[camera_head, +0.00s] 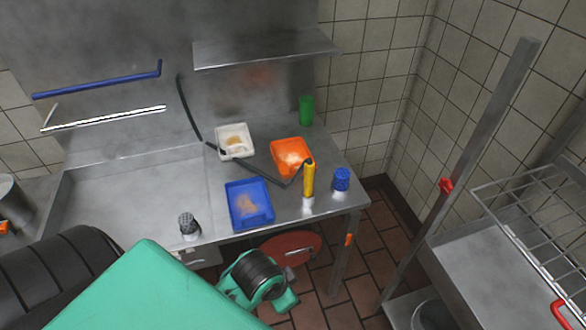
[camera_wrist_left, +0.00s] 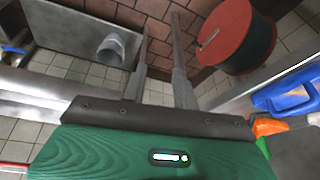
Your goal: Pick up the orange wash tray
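The orange wash tray (camera_head: 291,155) lies on the steel counter in the head view, toward the counter's back right, with pale food-like matter in it. A black hose runs across the counter close to its front side. My left gripper (camera_wrist_left: 160,45) shows in the left wrist view with its two fingers apart and nothing between them. It is over the floor area, apart from the tray. The left gripper's fingers do not show in the head view, where green and black arm parts fill the lower left. My right gripper is in neither view.
A white tray (camera_head: 232,154) and a blue tray (camera_head: 264,222) lie beside the orange one. A yellow spray handle (camera_head: 309,178), blue cup (camera_head: 341,179) and green cup (camera_head: 306,111) stand nearby. A shelf (camera_head: 265,50) hangs above. A round red-topped bin (camera_wrist_left: 228,35) stands on the floor.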

